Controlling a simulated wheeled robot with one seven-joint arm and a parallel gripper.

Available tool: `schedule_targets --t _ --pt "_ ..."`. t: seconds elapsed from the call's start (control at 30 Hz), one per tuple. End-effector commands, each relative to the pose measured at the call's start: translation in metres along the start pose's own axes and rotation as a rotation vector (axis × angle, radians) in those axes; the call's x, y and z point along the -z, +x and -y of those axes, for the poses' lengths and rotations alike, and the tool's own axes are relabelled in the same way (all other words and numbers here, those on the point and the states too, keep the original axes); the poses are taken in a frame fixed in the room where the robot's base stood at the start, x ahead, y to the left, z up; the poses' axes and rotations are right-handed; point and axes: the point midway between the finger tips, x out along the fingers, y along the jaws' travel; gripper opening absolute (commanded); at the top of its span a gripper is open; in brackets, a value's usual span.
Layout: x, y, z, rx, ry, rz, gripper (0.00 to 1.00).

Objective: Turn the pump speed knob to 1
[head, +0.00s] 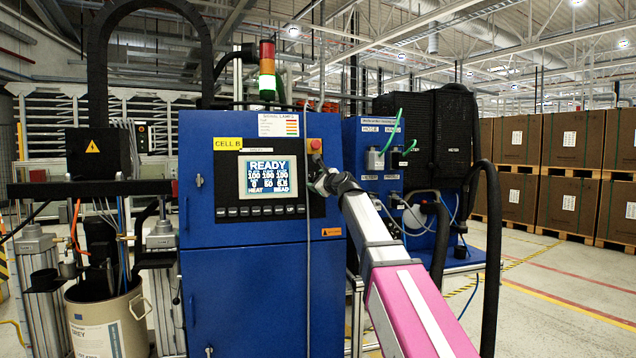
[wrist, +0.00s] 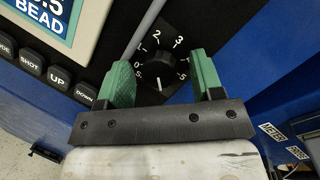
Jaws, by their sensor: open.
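The pump speed knob (wrist: 160,68) is a round black dial on a dark plate with white numbers around it. A white mark shows at its lower edge, pointing down in the wrist view, away from the 1 at upper left. My gripper (wrist: 161,62) is open, with one green finger on each side of the knob and visible gaps between. Whether the fingertips reach past the knob's face is unclear. In the head view my gripper (head: 322,178) is at the right edge of the control panel and hides the knob.
The blue cabinet (head: 245,290) carries a READY screen (head: 267,177) with a button row below. A red stop button (head: 315,145) sits just above my gripper. A grey cable or rod (wrist: 146,28) passes close to the dial. Hoses and a blue hose panel stand at right.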

Motion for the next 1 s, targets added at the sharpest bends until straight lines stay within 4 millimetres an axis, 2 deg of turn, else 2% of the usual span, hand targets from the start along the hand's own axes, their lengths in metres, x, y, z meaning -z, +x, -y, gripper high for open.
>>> schedule_targets --t 0.17,0.2,0.33,0.37,0.77,1.0 --pt "-0.0001 -0.0001 -0.0002 0.0 0.0 0.0 0.6" --pt "-0.0001 -0.0001 -0.0002 0.0 0.0 0.0 0.57" --pt "-0.0001 -0.0002 -0.0002 0.0 0.0 0.0 0.15" --pt "-0.0001 -0.0002 -0.0002 0.0 0.0 0.0 0.11" --pt "-0.0004 -0.0002 0.0 -0.019 -0.05 -0.004 0.12" --pt "-0.0011 -0.0001 0.0011 -0.069 -0.198 -0.016 0.12"
